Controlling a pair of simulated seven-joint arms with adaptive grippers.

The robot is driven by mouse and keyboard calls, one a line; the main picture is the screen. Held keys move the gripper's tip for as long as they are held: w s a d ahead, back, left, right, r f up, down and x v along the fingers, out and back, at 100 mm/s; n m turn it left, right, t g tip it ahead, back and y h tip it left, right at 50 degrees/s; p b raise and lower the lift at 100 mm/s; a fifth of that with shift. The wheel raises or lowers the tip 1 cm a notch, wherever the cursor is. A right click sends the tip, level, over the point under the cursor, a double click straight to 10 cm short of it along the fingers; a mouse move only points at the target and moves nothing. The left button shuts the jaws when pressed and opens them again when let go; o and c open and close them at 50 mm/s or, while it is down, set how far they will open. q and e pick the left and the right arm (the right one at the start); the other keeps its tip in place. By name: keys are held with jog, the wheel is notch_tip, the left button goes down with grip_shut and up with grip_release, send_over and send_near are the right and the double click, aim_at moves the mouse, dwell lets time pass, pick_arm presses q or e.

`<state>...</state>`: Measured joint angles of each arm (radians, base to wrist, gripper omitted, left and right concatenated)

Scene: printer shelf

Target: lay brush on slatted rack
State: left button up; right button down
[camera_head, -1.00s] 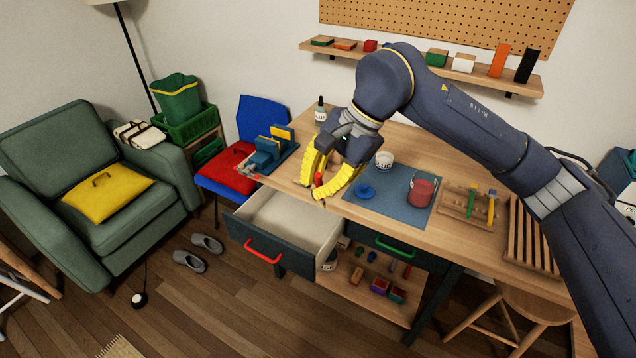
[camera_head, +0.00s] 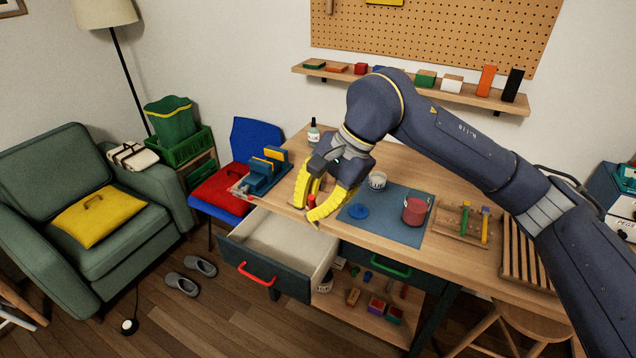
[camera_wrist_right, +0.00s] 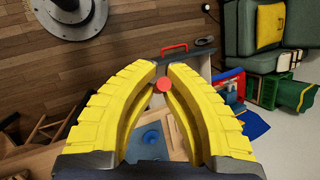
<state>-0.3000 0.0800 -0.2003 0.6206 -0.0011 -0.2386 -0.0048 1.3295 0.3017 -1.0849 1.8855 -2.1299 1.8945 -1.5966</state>
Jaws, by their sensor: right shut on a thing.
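My right gripper (camera_head: 310,207) is at the table's front edge, beside the open drawer, with its yellow fingers pointing down. It is shut on a slim red thing (camera_head: 311,200), likely the brush's handle. In the right wrist view its round red end (camera_wrist_right: 162,86) shows between the fingertips. The rest of it is hidden, so I cannot tell whether it has bristles. The slatted rack (camera_head: 522,258), of brown wooden bars, lies at the right end of the table, apart from the gripper and partly behind my arm. My left gripper is not in view.
A wooden peg holder (camera_head: 462,232) stands between mat and rack. The drawer (camera_head: 285,243) juts out in front. A glue bottle (camera_head: 313,133) stands behind the gripper.

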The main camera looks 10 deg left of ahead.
jog(key=shift+s+d+n+g+h, duration=0.15)
jog(key=shift+n+g, duration=0.2)
jog(key=shift+n, duration=0.3)
jog(key=shift+s+n+g+h, duration=0.15)
jog(key=shift+n+g, duration=0.2)
jog(key=shift+n, duration=0.3)
jog(key=s+d+f+n, duration=0.1)
jog(key=d+f, duration=0.4)
jog(key=d, duration=0.4)
jog(key=s+d+f+n, duration=0.1)
jog(key=d+f, duration=0.3)
jog(key=d, duration=0.5)
jog(key=s+d+f+n+g+h, duration=0.1)
jog(key=d+f, duration=0.4)
jog(key=d, duration=0.4)
jog(key=shift+f+n, duration=0.3)
